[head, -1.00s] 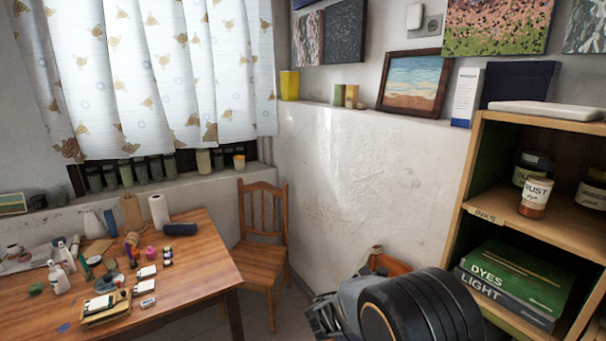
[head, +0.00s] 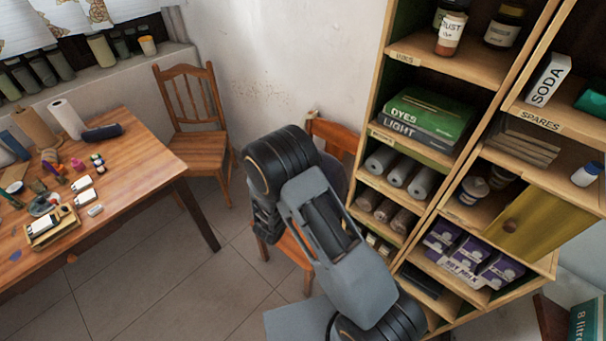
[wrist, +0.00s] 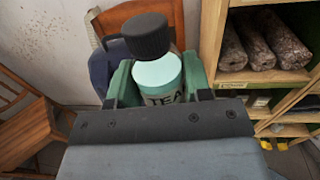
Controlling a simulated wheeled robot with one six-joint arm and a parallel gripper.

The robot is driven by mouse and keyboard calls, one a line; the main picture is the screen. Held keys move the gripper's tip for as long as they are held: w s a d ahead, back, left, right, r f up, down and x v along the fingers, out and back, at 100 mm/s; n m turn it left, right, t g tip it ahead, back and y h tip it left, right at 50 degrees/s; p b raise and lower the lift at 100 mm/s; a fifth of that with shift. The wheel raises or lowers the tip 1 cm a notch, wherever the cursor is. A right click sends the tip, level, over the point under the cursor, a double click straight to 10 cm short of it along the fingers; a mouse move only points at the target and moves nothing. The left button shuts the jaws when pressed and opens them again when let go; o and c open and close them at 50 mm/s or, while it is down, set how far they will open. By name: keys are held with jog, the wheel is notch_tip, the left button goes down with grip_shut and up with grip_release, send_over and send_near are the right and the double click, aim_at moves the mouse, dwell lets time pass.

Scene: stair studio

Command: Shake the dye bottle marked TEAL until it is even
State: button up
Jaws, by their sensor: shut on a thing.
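The dye bottle (wrist: 160,75) shows in the wrist view, with a black ribbed cap, pale teal contents and a label reading "TEA", its last part cut off. My gripper (wrist: 158,88) is shut on the bottle, with a green finger on each side of it. The bottle looks roughly upright in that view, cap toward the top. In the head view my arm hides the gripper and the bottle. Whether the dye is even throughout cannot be told, as the lower part of the bottle is hidden.
A wooden shelf unit (head: 376,128) with books, rolls and boxes stands close on the right. A wooden chair (head: 195,140) and a cluttered table (head: 140,150) are on the left. Another chair (head: 335,135) is partly behind my arm. Tiled floor (head: 225,290) lies clear between table and arm.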

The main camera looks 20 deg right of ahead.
jog(key=shift+r, duration=6.95)
jog(key=shift+s, duration=0.1)
notch_tip(320, 180, down, 14)
jog(key=shift+r, duration=7.1)
jog(key=shift+f, duration=7.1)
